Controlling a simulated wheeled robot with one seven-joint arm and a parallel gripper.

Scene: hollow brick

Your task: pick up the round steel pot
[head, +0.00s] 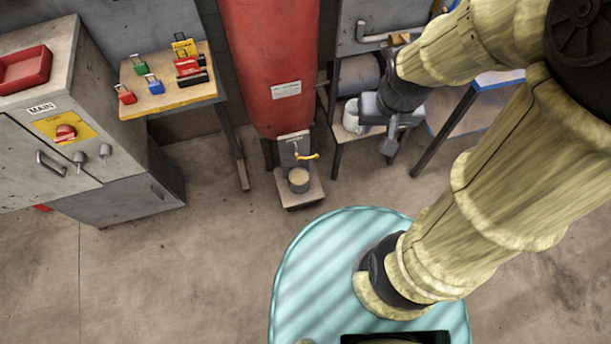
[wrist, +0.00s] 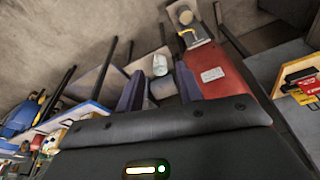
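The round steel pot (head: 298,181) stands on a small low stand under a yellow-handled tap, at the foot of the red tank. It looks filled with something tan. In the wrist view the pot (wrist: 186,17) shows small near the top edge, beyond my fingers. My gripper (head: 389,142) is up and to the right of the pot in the head view, well apart from it. In the wrist view my gripper (wrist: 160,70) has its two dark fingers spread, with nothing held between them. A white container shows behind the gap.
The red tank (head: 268,60) rises behind the pot. A wooden table (head: 150,104) with coloured padlocks and a grey cabinet (head: 20,135) stand left. A shelf (head: 345,132) with the white container (head: 351,115) is near my gripper. Floor left of the pot is clear.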

